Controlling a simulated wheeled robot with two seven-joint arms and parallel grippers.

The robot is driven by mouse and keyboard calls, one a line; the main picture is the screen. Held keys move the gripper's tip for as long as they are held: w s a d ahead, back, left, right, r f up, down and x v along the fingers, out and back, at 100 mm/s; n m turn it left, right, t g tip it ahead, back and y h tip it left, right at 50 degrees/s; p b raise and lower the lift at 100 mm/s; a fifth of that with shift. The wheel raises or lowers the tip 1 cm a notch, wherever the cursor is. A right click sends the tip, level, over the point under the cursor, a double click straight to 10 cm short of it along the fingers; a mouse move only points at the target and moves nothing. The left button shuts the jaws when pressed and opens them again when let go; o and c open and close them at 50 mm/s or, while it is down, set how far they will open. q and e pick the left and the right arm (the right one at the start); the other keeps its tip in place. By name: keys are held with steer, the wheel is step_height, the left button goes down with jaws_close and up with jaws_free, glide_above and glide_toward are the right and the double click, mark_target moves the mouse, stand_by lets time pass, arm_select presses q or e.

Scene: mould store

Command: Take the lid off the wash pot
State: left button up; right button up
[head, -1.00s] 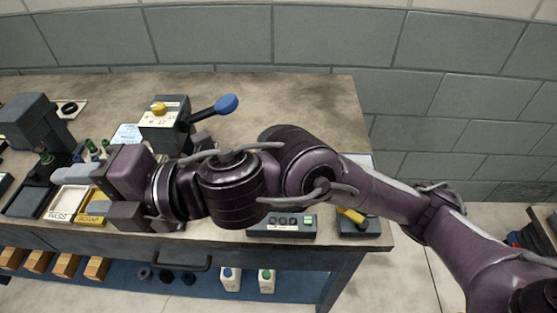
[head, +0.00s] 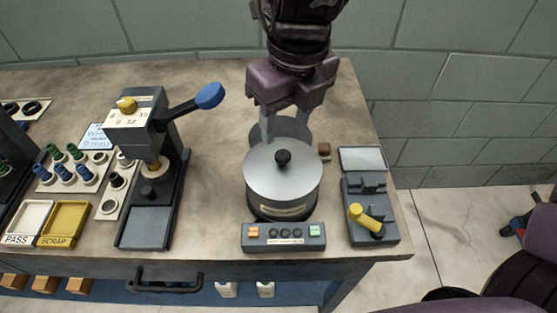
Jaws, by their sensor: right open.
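The wash pot (head: 268,211) is a dark round pot near the right end of the bench. A grey metal lid (head: 262,178) with a black round knob (head: 283,157) covers its top. My right gripper (head: 286,132) points down just behind the pot, its fingers apart with nothing seen between them. The fingertips are partly hidden behind the lid's far side, so I cannot tell whether they touch it. A dark round surface (head: 292,127) shows behind the lid, between the fingers. My left gripper is not in view.
A control box (head: 283,237) with buttons sits in front of the pot. A fixture with a yellow handle (head: 365,218) stands to its right. A lever press (head: 150,215) with a blue-knobbed lever (head: 209,96) stands left. PASS (head: 27,219) and SCRAP (head: 64,222) trays lie far left.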

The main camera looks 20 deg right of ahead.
mark_target(283, 154)
steer(key=shift+d+r, duration=0.1)
steer(key=shift+d, duration=0.25)
steer(key=shift+f, duration=0.35)
steer(key=f, duration=0.6)
steer(key=shift+w+a+f, duration=0.25)
steer(key=shift+a+f, duration=0.1)
steer(key=shift+a, duration=0.05)
jaws_close()
